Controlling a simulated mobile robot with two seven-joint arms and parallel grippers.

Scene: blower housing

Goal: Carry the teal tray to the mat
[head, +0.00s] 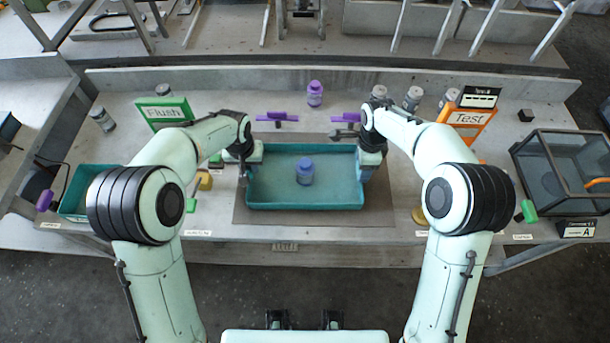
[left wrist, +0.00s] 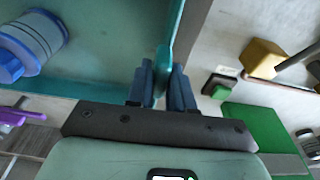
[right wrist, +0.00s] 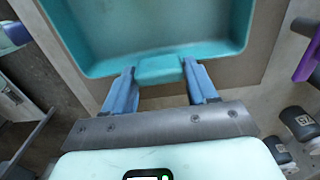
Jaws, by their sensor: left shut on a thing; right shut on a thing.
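The teal tray (head: 305,206) is level over the middle of the grey-brown mat (head: 381,207), whose edges show around it. I cannot tell whether it touches the mat. A blue-capped bottle (head: 305,174) stands upright in the tray; it also shows in the left wrist view (left wrist: 34,42). My left gripper (head: 245,170) is at the tray's left end, with the tray's edge between its fingers (left wrist: 163,85). My right gripper (head: 367,170) is at the right end, its fingers (right wrist: 160,85) on both sides of the tray's end tab (right wrist: 160,67).
A Flush sign (head: 165,112) and a Test sign (head: 470,118) stand behind. A purple bottle (head: 314,94) and purple clamps (head: 277,117) are beyond the mat. A glass box (head: 565,170) is at right, another teal container (head: 75,205) at left.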

